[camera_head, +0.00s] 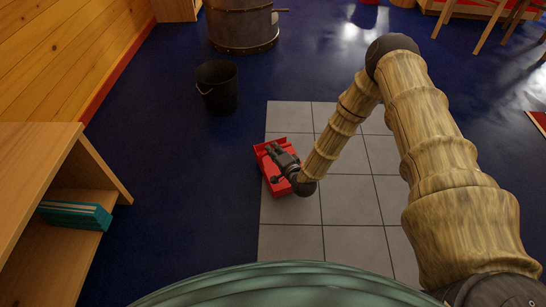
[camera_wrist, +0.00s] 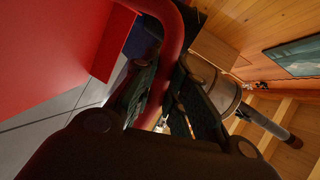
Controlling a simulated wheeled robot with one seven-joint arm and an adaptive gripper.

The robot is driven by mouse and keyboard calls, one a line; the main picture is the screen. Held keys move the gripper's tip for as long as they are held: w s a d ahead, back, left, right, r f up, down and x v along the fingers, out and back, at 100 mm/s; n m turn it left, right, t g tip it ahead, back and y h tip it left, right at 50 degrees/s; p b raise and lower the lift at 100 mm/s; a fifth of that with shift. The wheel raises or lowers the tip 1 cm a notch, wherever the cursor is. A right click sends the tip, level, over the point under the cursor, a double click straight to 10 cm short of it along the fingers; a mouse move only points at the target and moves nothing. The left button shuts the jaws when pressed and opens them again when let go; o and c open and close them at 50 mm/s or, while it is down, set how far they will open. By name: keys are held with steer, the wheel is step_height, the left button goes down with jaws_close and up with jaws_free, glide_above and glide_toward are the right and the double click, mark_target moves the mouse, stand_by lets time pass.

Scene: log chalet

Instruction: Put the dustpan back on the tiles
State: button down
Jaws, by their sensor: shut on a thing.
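The red dustpan (camera_head: 272,176) is at the left edge of the grey tiles (camera_head: 350,200) in the head view, partly hidden under my gripper (camera_head: 275,155). Its left side reaches past the tile edge over the blue floor. In the wrist view the dustpan's broad red face (camera_wrist: 50,50) fills the left, and its red curved handle (camera_wrist: 172,50) passes between the fingers of my gripper (camera_wrist: 165,95). The gripper is shut on the handle. Whether the dustpan touches the tiles or hangs just above them I cannot tell.
A black bucket (camera_head: 217,87) and a large metal tub (camera_head: 242,25) stand beyond the tiles. A wooden shelf (camera_head: 60,200) with teal books (camera_head: 75,215) is at the left. Chair legs (camera_head: 490,25) show at the far right. Most of the tiles are bare.

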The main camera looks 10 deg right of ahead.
steer(key=shift+w+d+f+b, duration=0.15)
steer(key=shift+f+b, duration=1)
steer(key=shift+f, duration=0.7)
steer(key=c, duration=1.4)
jaws_free()
steer(key=shift+c, duration=0.2)
